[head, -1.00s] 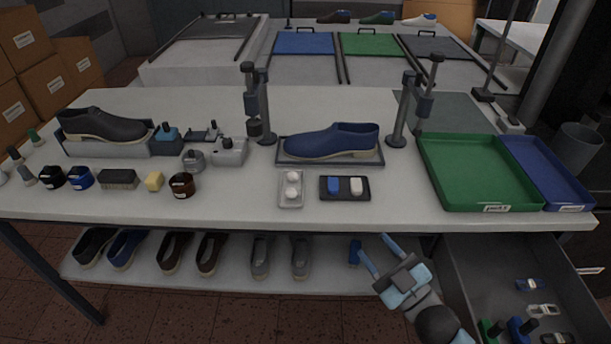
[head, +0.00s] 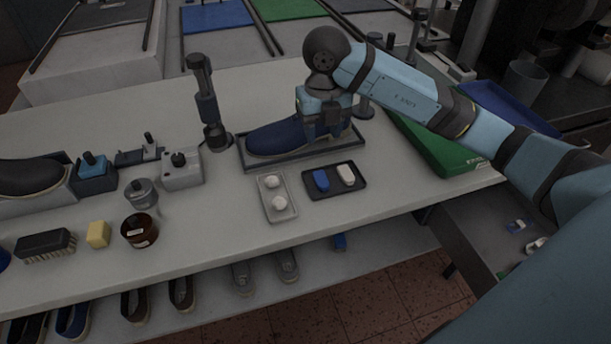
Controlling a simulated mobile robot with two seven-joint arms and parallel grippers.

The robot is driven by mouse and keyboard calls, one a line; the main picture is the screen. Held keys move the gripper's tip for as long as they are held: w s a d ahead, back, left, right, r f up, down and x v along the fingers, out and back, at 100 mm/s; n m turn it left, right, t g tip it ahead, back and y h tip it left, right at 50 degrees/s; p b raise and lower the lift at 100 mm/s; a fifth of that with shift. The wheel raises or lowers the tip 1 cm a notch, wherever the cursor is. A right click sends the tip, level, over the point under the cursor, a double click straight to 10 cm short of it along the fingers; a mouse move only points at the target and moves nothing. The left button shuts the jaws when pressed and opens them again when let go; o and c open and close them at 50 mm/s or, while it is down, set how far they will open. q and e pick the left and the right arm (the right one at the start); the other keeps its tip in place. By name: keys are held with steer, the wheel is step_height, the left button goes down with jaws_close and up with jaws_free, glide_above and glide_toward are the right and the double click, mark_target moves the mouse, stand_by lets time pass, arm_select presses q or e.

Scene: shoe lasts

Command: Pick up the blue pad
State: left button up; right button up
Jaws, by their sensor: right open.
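The blue pad (head: 321,181) lies in the left part of a small dark tray (head: 334,194) on the table, beside a white pad (head: 346,174). My right gripper (head: 327,132) is open, pointing down behind the small tray, at the blue shoe (head: 276,138). It hides part of the shoe, and I cannot tell whether it touches it. The blue pad is in front of the gripper and apart from it. My left gripper is not in view.
A pale tray with two white round things (head: 277,196) stands left of the small tray. A post (head: 207,105) stands left of the shoe's tray. A green tray (head: 440,150) is to the right, partly behind my arm.

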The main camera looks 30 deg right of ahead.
glide_above(321, 177)
step_height(321, 177, down, 7)
steer(key=shift+s+r, duration=0.15)
steer(key=shift+f+b, duration=0.35)
steer(key=shift+f, duration=2.85)
steer(key=c, duration=0.7)
